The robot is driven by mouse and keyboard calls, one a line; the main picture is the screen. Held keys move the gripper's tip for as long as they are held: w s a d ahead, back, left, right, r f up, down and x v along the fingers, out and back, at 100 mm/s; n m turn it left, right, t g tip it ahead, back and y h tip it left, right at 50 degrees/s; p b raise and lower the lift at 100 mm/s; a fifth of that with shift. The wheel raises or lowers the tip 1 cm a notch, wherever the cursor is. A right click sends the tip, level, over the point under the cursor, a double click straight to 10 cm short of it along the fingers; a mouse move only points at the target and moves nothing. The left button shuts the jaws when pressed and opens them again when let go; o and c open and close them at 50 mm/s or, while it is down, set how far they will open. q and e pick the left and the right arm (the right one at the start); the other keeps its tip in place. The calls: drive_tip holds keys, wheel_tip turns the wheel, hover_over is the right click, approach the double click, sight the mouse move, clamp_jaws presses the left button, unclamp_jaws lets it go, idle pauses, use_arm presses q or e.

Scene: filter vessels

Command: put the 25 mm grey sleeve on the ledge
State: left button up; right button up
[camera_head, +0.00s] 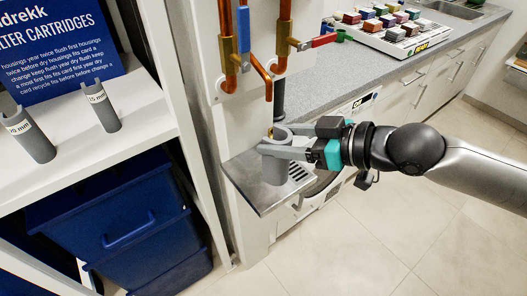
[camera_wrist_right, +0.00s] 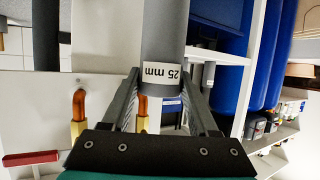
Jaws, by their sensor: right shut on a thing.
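The grey sleeve (camera_head: 275,172) stands upright over the metal ledge (camera_head: 240,180) below the wall pipes. Its label reads 25 mm in the right wrist view (camera_wrist_right: 163,104). My right gripper (camera_head: 272,144) reaches in from the right and is shut on the sleeve near its upper part, with a finger on each side. The sleeve's lower end is at or just above the ledge; I cannot tell whether it touches. A dark pipe (camera_head: 279,100) comes down just behind or above the sleeve's open top. My left gripper is not in view.
Two other grey sleeves, a wider one (camera_head: 36,146) and a narrower one (camera_head: 107,117), stand on the white shelf (camera_head: 75,155) at left. Blue bins (camera_head: 135,215) sit beneath. Copper pipes with valves (camera_head: 243,50) hang above the ledge. A counter (camera_head: 365,65) with a tray of coloured blocks (camera_head: 405,38) lies behind.

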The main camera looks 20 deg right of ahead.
sight(276, 127)
drive_tip(key=w, duration=0.1)
drive_tip(key=w+a, duration=0.1)
drive_tip(key=w, duration=0.2)
drive_tip(key=shift+a, duration=0.3)
wheel_tip(276, 127, down, 6)
drive_tip(key=b, duration=0.2)
drive_tip(key=shift+w+a+f, duration=0.15)
drive_tip(key=shift+w+f, duration=0.1)
drive_tip(key=shift+f, duration=0.25)
drive_tip(key=shift+f, duration=0.15)
drive_tip(key=o, duration=1.3)
